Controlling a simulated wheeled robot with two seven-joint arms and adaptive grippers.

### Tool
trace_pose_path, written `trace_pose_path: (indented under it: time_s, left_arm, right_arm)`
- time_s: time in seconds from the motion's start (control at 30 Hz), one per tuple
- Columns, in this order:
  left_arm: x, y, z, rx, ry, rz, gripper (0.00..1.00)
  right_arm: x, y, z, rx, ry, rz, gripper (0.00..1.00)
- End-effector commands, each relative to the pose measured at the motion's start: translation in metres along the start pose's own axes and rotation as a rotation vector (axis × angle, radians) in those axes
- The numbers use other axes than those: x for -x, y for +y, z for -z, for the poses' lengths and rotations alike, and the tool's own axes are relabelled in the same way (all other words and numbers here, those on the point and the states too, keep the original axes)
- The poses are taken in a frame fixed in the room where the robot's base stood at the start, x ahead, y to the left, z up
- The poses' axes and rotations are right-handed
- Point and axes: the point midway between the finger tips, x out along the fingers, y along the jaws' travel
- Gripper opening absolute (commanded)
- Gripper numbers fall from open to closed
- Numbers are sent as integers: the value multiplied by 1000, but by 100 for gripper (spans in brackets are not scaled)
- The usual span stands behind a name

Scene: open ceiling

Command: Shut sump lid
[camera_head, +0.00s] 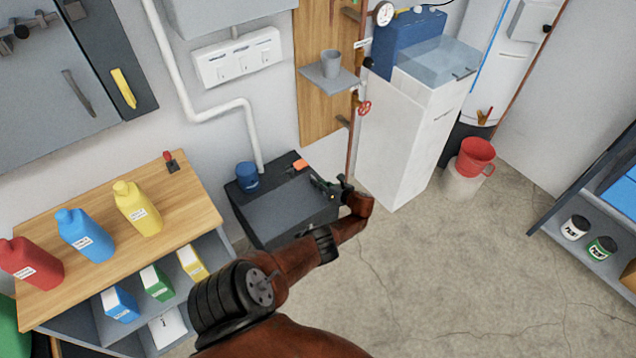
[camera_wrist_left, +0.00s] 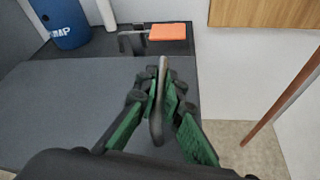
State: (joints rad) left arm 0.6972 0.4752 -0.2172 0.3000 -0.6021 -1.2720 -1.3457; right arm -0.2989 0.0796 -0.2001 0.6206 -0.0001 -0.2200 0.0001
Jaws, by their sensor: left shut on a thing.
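The sump is a low dark box (camera_head: 265,232) against the wall, with a flat grey lid (camera_head: 285,205) on its top. The lid also fills the left of the left wrist view (camera_wrist_left: 70,95). My left gripper (camera_head: 335,190) is at the lid's right edge. In the left wrist view its green-padded fingers (camera_wrist_left: 163,95) are shut around a dark, curved handle (camera_wrist_left: 157,125). I cannot tell how far the lid is tilted. The fingers and wrist hide part of its right edge. My right gripper is not in view.
A blue tub (camera_head: 247,177) and an orange block (camera_head: 300,165) sit at the box's back edge. A wooden-topped shelf with bottles (camera_head: 135,210) stands left. A white cabinet (camera_head: 405,140) and a red bucket (camera_head: 474,157) stand right. The concrete floor (camera_head: 440,270) is clear.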

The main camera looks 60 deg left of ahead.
Motion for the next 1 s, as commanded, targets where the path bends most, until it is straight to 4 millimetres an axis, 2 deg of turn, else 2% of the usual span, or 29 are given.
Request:
trace_pose_path:
  time_s: [0.03,0.07,0.3,0.73,0.97,1.0]
  left_arm:
    - [-1,-1,4,-2,6,6,0]
    - [-1,-1,4,-3,6,6,9]
    - [0,-1,3,-2,5,4,25]
    - [5,-1,3,-3,3,4,26]
    - [31,-1,4,0,5,6,26]
    - [40,-2,4,-1,5,8,26]
  right_arm:
    - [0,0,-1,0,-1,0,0]
    - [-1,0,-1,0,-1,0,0]
    - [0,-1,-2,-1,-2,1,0]
    - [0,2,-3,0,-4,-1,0]
    - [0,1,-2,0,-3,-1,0]
    - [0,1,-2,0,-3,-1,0]
